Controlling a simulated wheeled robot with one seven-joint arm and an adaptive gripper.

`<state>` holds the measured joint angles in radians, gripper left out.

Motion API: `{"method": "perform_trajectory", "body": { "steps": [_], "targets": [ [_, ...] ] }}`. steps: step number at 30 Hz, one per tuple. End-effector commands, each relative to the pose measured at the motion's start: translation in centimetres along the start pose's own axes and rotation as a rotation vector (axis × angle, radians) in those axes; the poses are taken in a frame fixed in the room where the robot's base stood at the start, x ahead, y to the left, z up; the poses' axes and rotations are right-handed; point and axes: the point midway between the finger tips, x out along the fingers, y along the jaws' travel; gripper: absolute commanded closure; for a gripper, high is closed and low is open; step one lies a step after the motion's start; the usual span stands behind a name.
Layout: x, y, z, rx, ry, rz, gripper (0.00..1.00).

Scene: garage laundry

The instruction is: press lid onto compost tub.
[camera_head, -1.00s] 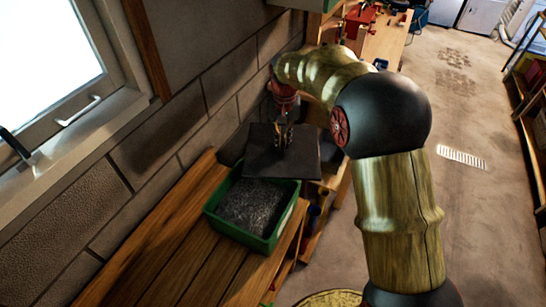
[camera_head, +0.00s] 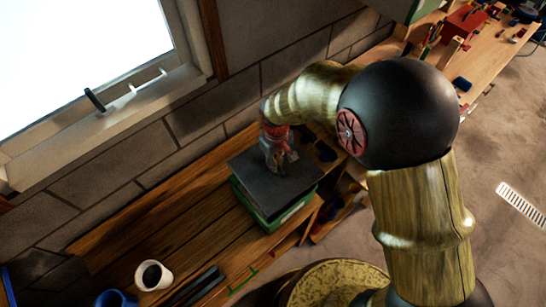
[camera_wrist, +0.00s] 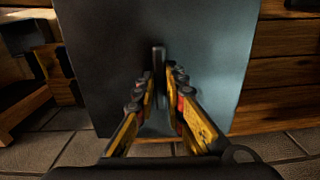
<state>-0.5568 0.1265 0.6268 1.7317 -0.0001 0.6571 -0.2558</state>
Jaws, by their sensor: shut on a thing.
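The compost tub (camera_head: 285,216) is a green rectangular box on the wooden bench, and its contents are hidden under the lid. The dark flat square lid (camera_head: 252,181) lies over the top of the tub in the head view, and I cannot tell whether it is seated or slightly above the rim. My gripper (camera_head: 281,165) is above the lid, shut on its upright handle. In the wrist view my gripper (camera_wrist: 160,88) closes on the handle (camera_wrist: 158,60), and the lid (camera_wrist: 215,60) fills the middle of the picture. The tub is hidden there.
The wooden bench (camera_head: 190,230) runs along the block wall. A white cup (camera_head: 153,275) and a blue cup (camera_head: 116,298) stand at its near left, with dark bars (camera_head: 195,288) beside them. A red toolbox (camera_head: 464,22) and tools are on the far bench.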

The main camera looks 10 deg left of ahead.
Motion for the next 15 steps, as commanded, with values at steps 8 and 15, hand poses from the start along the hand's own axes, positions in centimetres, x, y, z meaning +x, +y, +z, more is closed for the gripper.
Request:
{"method": "perform_trajectory", "body": {
  "steps": [8,15],
  "targets": [
    [0.3,-1.4,0.3,-0.055,0.0,0.0,1.0],
    [1.8,-1.4,0.2,-0.053,0.001,0.0,1.0]
  ]
}}
